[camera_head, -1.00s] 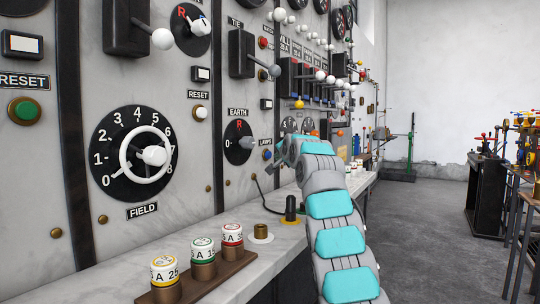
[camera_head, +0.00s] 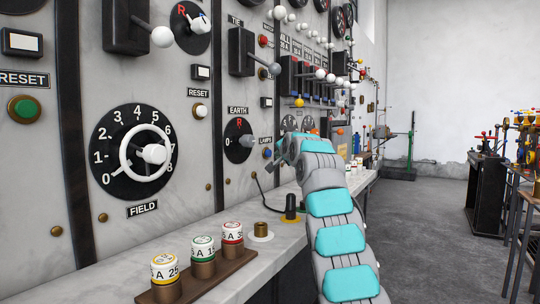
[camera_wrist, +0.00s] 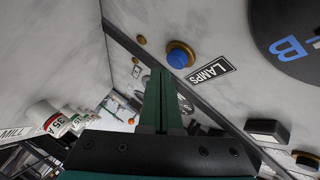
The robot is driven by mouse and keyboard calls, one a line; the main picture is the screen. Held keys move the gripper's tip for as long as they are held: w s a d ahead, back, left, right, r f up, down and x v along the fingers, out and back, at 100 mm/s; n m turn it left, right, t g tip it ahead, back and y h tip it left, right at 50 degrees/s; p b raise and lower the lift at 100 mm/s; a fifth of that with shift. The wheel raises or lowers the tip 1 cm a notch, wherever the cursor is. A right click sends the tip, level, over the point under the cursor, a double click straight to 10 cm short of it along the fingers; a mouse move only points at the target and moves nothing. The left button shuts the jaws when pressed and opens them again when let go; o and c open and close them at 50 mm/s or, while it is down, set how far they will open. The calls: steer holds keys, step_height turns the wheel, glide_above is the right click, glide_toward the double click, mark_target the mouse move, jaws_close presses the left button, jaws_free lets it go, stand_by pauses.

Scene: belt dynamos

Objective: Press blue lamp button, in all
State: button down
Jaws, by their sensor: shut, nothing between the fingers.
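The blue lamp button (camera_head: 267,154) sits in a brass ring on the marble panel, beside the LAMPS label (camera_head: 265,142) and left of my wrist. In the wrist view the blue button (camera_wrist: 178,58) is just right of and beyond my fingertips, with the LAMPS label (camera_wrist: 210,71) next to it. My gripper (camera_wrist: 160,76) is shut and empty, its green fingers together. The fingertips look apart from the button, but the exact gap to it cannot be told. In the head view my fingers are hard to make out near the panel.
The black EARTH dial (camera_head: 238,142) with its projecting handle is left of the button. A shelf (camera_head: 275,232) below carries several fuses and a black plug (camera_head: 290,206) with a cable. Switches with white knobs (camera_head: 320,74) project beyond.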

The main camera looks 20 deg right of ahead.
steer(key=shift+a, duration=0.1)
stand_by(0.7)
steer(key=shift+w+a+p, duration=0.2)
steer(key=shift+w+p, duration=0.1)
steer(key=shift+w+a+p, duration=0.3)
steer(key=shift+w+p, duration=0.15)
stand_by(1.1)
steer(key=shift+s, duration=0.1)
steer(key=shift+s+d+b, duration=0.55)
steer(key=shift+s+b, duration=0.1)
steer(key=shift+b, duration=0.15)
steer(key=shift+s, duration=0.1)
